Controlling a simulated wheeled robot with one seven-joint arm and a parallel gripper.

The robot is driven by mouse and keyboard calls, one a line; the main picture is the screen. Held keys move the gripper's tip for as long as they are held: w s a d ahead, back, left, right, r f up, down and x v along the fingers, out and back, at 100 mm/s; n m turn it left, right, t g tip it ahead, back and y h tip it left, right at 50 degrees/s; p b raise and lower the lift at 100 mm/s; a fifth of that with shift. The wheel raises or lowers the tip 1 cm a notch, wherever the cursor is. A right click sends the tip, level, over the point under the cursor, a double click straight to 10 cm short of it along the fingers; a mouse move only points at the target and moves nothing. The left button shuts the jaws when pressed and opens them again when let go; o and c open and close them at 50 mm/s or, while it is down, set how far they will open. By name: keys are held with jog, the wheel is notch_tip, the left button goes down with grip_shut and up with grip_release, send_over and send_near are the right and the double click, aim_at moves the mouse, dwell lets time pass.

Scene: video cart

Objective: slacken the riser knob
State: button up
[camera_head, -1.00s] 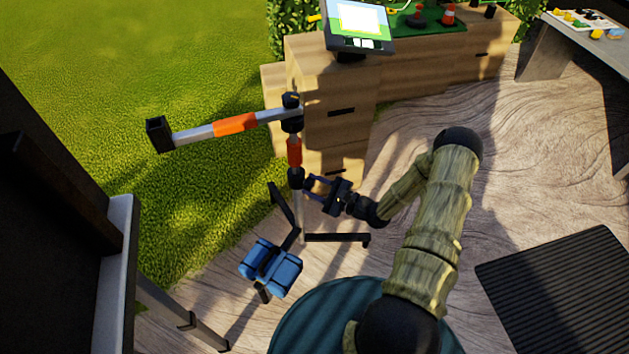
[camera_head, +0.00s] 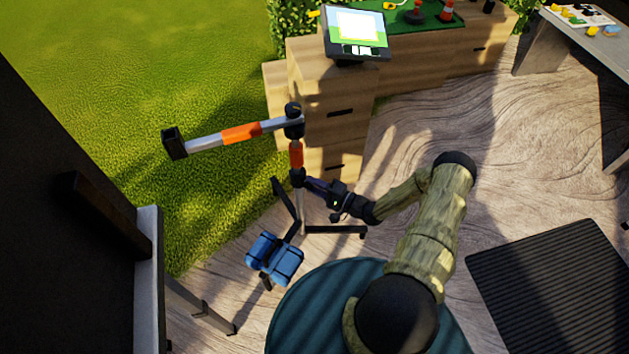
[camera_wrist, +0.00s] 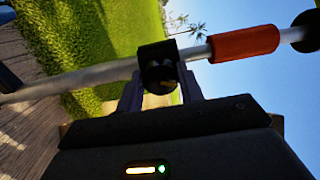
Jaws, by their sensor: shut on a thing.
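The stand has an upright riser tube (camera_head: 300,211) with an orange sleeve (camera_head: 296,155) and a black collar (camera_head: 297,177) below it. In the wrist view the collar (camera_wrist: 157,50) sits around the pale tube (camera_wrist: 70,82), and the round black riser knob (camera_wrist: 160,78) sticks out of it towards me. My gripper (camera_head: 308,183) reaches the collar from the right. In the wrist view its two fingers (camera_wrist: 160,88) are shut on the knob, one on each side. The knob is hidden in the head view.
The stand's boom (camera_head: 205,145) extends left from the top, with an orange band and a black end. Blue weight bags (camera_head: 274,259) hang on the base. Wooden drawers (camera_head: 325,110) carrying a screen (camera_head: 357,32) stand close behind.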

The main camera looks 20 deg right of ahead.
jog(key=shift+d+f+n+p, duration=0.1)
jog(key=shift+n+p, duration=0.2)
jog(key=shift+n, duration=0.2)
jog(key=o, duration=1)
jog(key=p+v, duration=0.1)
jog(key=v, duration=1.6)
jog(key=shift+s, duration=0.2)
jog(key=shift+d, duration=0.15)
